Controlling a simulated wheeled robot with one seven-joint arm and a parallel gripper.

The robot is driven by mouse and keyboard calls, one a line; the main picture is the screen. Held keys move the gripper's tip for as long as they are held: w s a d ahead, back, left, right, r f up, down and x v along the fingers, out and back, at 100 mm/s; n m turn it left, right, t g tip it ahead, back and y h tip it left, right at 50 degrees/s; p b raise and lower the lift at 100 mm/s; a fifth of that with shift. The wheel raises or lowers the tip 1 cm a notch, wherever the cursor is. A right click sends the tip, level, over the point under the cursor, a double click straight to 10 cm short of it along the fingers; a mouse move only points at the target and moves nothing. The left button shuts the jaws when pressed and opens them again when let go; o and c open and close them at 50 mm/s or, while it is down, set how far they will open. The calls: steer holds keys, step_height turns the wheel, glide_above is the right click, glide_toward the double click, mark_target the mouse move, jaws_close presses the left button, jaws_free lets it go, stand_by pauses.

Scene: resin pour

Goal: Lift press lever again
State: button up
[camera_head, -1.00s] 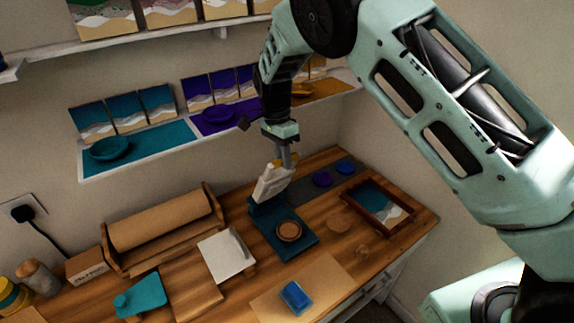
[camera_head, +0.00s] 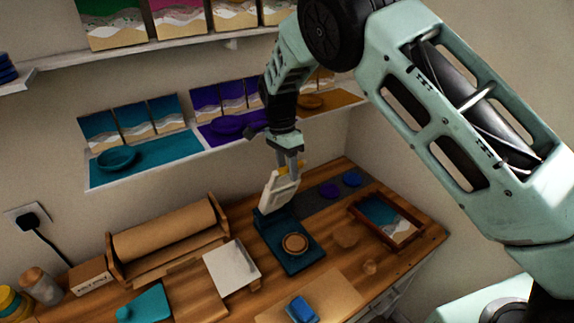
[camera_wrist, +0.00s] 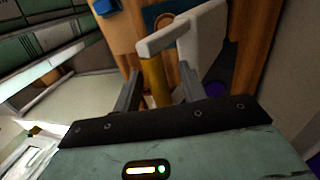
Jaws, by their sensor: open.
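The press (camera_head: 284,257) stands on the wooden bench, with a teal base and a round wooden disc (camera_head: 295,243) on it. Its pale lever (camera_head: 277,192) is raised and tilted steeply above the back of the base. My gripper (camera_head: 289,163) is at the lever's upper end, pointing down. In the wrist view, my gripper (camera_wrist: 160,84) is open, with one finger on each side of a yellow post. A white crossbar (camera_wrist: 163,38) joins the post to the pale lever plate (camera_wrist: 204,40). Whether the fingers touch the post is unclear.
A blue block (camera_head: 302,309) lies on a board in front of the press. A framed tray (camera_head: 386,218) is at right, a white sheet (camera_head: 231,268) at left. The paper roll (camera_head: 165,240) stands at the back left. A shelf (camera_head: 150,172) hangs above the bench.

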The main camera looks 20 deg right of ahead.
steer(key=b+v, duration=0.4)
steer(key=v, duration=1.3)
steer(key=shift+r+b, duration=0.25)
steer(key=shift+b, duration=0.15)
steer(key=shift+w, duration=0.15)
